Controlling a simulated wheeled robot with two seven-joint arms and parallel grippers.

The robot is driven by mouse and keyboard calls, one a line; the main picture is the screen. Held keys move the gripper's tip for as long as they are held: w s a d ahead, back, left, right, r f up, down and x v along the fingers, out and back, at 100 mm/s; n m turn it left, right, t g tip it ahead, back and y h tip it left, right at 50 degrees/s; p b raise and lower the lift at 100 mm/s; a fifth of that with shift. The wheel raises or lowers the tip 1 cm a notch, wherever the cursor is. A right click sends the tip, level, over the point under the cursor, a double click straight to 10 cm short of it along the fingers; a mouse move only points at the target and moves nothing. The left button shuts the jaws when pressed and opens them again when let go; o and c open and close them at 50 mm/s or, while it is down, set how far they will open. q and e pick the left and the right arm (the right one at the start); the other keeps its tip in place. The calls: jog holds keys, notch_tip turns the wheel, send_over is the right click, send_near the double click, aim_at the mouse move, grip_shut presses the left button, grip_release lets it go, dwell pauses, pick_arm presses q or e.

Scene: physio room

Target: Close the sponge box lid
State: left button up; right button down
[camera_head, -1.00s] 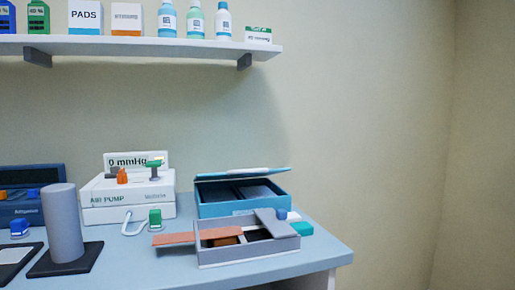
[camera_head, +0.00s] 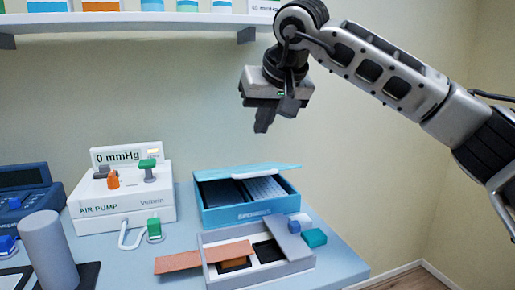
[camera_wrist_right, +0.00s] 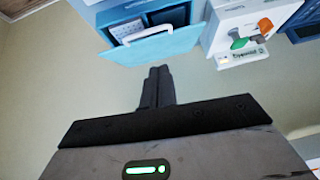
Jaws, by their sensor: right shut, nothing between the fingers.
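The blue box (camera_head: 250,211) with a printed front, which I take for the sponge box, stands at the back of the counter. Its light blue lid (camera_head: 247,171) is raised, leaving a gap that shows dark and ribbed contents. The right wrist view also shows the lid (camera_wrist_right: 150,46), with a white strip on it, and the box (camera_wrist_right: 113,14). My right gripper (camera_head: 268,122) hangs in the air above the lid, shut and empty, apart from it. Its fingertips (camera_wrist_right: 159,72) point toward the lid in the wrist view. My left gripper is not in view.
A grey tray (camera_head: 292,268) with an orange slat (camera_head: 190,261), a grey slat (camera_head: 286,238) and a green block (camera_head: 314,238) sits before the box. The air pump (camera_head: 122,205) stands left of it. A wall shelf (camera_head: 130,22) runs above.

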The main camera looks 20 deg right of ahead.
jog(key=s+d+f+x, duration=0.1)
jog(key=d+x, duration=0.1)
jog(key=x, duration=0.9)
jog(key=shift+f+h, duration=0.15)
jog(key=shift+h, duration=0.25)
jog(key=shift+w+d, duration=0.1)
jog(key=shift+d, duration=0.05)
